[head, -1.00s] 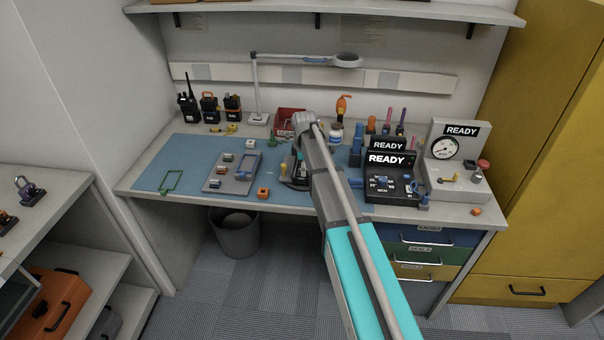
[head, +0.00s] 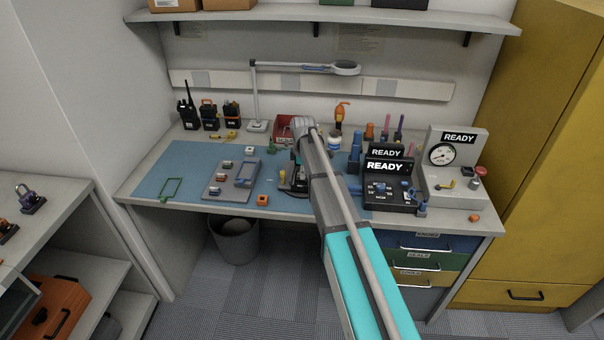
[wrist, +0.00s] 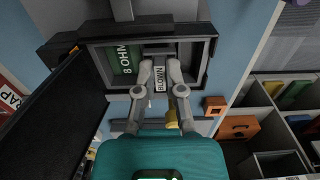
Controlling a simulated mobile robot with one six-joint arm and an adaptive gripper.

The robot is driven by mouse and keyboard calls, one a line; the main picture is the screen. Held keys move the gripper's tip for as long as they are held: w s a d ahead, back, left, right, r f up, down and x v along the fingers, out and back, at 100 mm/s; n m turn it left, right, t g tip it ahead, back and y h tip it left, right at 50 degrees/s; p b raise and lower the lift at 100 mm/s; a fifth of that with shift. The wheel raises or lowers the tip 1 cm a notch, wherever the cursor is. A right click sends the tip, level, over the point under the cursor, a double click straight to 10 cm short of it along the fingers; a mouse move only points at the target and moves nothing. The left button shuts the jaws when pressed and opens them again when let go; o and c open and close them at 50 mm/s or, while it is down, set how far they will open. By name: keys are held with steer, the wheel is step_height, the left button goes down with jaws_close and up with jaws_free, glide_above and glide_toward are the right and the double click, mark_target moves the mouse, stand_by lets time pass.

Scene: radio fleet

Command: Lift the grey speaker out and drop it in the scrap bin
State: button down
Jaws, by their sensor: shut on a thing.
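My gripper (wrist: 165,76) is shut on a grey block, the grey speaker (wrist: 159,83), inside an open dark housing (wrist: 205,48) in the wrist view. The speaker carries a white label with lettering that is turned in this view. A green part (wrist: 124,58) marked 8 OHM sits beside it in the same housing. In the head view my arm hides most of the housing and the fingers. The red scrap bin (head: 282,127) stands at the back of the bench behind my wrist; part of its label shows in the wrist view (wrist: 9,95).
A black READY unit (head: 389,187) stands right of my arm, with a gauge unit (head: 456,170) beyond. A tray (head: 218,190) with small parts lies left of the housing, near an orange block (head: 262,200).

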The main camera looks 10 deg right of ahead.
step_height(320, 180, up, 2)
steer(key=shift+p, duration=0.75)
steer(key=s+r+p, duration=0.9)
steer(key=s, duration=0.5)
steer(key=shift+a+r+p, duration=0.25)
steer(key=shift+r+p, duration=0.1)
steer(key=shift+p, duration=0.05)
steer(key=shift+r, duration=0.1)
steer(key=shift+r+p, duration=1.95)
steer(key=shift+p, duration=0.05)
steer(key=shift+s+r+p, duration=0.1)
steer(key=shift+r+p, duration=1.5)
steer(key=shift+w, duration=0.2)
